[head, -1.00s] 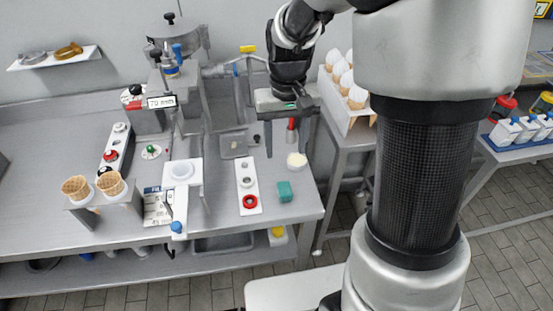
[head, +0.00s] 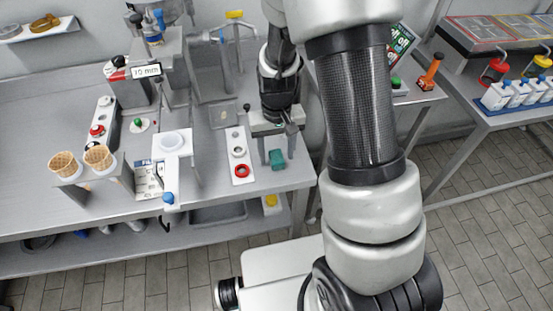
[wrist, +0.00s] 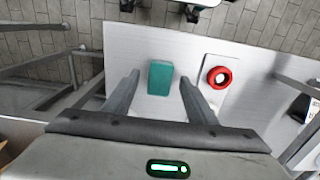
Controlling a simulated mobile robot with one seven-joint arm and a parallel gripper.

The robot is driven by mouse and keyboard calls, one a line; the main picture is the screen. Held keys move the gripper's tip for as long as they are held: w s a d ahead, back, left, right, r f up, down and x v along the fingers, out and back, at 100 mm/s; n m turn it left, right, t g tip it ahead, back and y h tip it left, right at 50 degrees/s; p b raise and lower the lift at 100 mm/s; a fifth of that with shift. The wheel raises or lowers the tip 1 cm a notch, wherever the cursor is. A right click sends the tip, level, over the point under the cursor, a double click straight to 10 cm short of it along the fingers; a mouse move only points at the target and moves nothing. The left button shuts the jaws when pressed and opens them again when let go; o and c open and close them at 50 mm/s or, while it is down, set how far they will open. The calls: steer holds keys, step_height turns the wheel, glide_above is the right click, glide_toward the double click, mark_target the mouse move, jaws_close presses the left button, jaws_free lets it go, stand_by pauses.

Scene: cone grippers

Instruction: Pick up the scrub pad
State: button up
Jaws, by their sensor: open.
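The scrub pad is a small teal block (head: 277,158) on the metal worktable near its right front corner. In the wrist view the teal scrub pad (wrist: 160,78) lies between and just beyond my two fingertips, with free space on both sides. My gripper (head: 276,160) is open and empty, pointing down at the pad from above. Its fingers also show in the wrist view (wrist: 159,82), spread wider than the pad. I cannot tell the exact height of the fingertips over the table.
A white strip with a red ring (head: 242,171) stands just left of the pad; the red ring also shows in the wrist view (wrist: 219,77), near the right finger. Further left stand a white stand (head: 172,150) and waffle cones (head: 65,164). The table's right edge is close.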

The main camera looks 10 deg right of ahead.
mark_target(277, 156)
steer(key=shift+f, duration=0.25)
steer(key=c, duration=1.1)
step_height(277, 156, up, 10)
steer(key=shift+r+p, duration=0.1)
steer(key=shift+p, duration=0.3)
steer(key=shift+c, duration=0.2)
